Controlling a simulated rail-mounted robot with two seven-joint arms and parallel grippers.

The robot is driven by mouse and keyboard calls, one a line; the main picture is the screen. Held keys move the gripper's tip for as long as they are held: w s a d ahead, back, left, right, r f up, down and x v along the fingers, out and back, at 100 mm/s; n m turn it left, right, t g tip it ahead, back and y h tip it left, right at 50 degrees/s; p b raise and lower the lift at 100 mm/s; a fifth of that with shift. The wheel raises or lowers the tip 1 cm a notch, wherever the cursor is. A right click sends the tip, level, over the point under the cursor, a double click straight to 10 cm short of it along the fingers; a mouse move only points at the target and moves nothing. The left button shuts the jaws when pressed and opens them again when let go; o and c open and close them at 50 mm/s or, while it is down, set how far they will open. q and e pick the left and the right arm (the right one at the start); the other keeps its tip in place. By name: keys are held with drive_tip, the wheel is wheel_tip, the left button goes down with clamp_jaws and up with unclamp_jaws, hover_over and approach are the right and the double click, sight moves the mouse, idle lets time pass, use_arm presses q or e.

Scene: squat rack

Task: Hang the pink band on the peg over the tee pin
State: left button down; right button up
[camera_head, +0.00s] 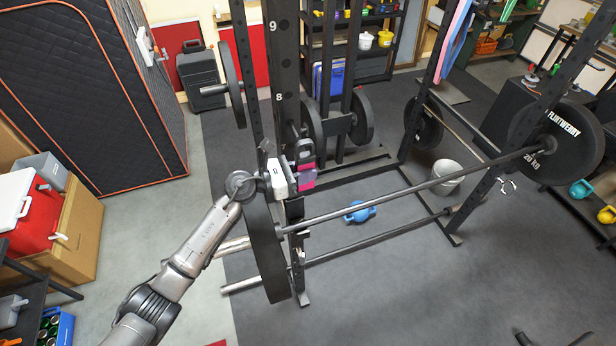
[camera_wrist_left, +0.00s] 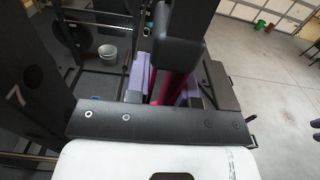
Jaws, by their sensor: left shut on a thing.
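My left gripper (camera_head: 304,170) is at the near left upright of the rack, with its arm coming in from the lower left. It is shut on the pink band (camera_head: 307,182), part of which shows below the dark fingers. In the left wrist view the pink band (camera_wrist_left: 167,86) runs between the purple-grey finger pads of the gripper (camera_wrist_left: 170,80), and a black part covers some of it. Most of the band is hidden. I cannot clearly make out the peg or the tee pin.
The numbered rack upright (camera_head: 282,85) stands right beside the gripper. A barbell (camera_head: 400,190) crosses the rack below, with a plate (camera_head: 265,250) seen edge-on near my arm. A blue kettlebell (camera_head: 360,212) lies on the floor.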

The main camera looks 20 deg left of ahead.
use_arm(q)
drive_tip(key=w+a+f+b, duration=0.1)
drive_tip(key=w+a+b, duration=0.2)
drive_tip(key=w+b, duration=0.2)
drive_tip(key=shift+a+f+b, duration=0.15)
drive_tip(key=shift+a+b, duration=0.25)
drive_tip(key=shift+b, duration=0.1)
idle(0.5)
idle(0.5)
idle(0.3)
drive_tip(key=c, duration=0.9)
unclamp_jaws()
